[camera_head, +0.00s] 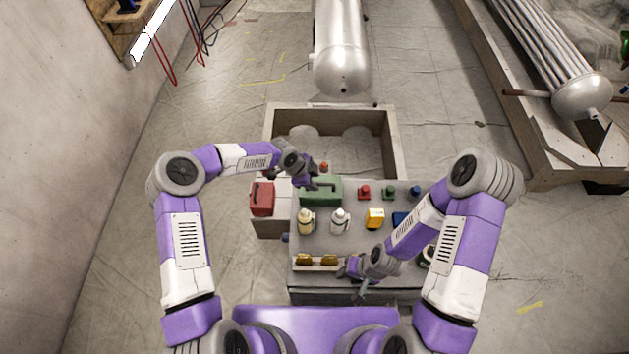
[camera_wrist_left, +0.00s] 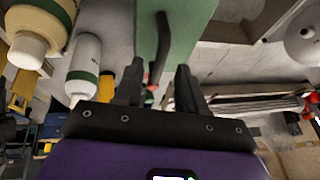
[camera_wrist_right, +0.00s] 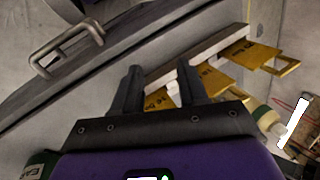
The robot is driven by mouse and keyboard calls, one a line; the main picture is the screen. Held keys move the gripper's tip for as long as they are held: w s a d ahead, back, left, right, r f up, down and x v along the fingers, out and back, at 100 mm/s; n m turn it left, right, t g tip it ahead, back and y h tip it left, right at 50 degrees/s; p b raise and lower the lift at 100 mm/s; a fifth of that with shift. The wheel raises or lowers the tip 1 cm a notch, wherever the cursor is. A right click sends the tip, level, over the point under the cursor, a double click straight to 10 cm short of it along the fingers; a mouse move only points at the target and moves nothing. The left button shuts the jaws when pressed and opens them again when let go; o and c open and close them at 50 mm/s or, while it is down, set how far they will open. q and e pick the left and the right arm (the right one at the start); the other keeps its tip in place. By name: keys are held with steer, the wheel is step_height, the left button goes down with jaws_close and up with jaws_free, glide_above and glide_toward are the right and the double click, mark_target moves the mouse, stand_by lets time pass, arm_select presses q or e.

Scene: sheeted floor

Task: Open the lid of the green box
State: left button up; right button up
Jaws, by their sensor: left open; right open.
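The green box (camera_head: 321,196) stands at the back left of the grey table top, its lid down. Its green surface and dark handle (camera_wrist_left: 163,50) show in the left wrist view. My left gripper (camera_head: 326,184) is open at the box's upper side; in the left wrist view its fingers (camera_wrist_left: 158,88) point at the handle, which appears just ahead of and between them. I cannot tell whether they touch. My right gripper (camera_head: 358,280) is open and empty near the table's front edge, beside the holder with yellow tags; its fingers (camera_wrist_right: 160,88) also show in the right wrist view.
A red box (camera_head: 262,198) is left of the green box. Two bottles (camera_head: 306,222) (camera_head: 340,220) and a yellow item (camera_head: 375,218) stand in front of it. Small red, green and blue items line the right. A holder with yellow tags (camera_head: 317,262) lies at the front edge.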

arm_select(q)
steer(key=shift+x, duration=0.8)
jaws_close()
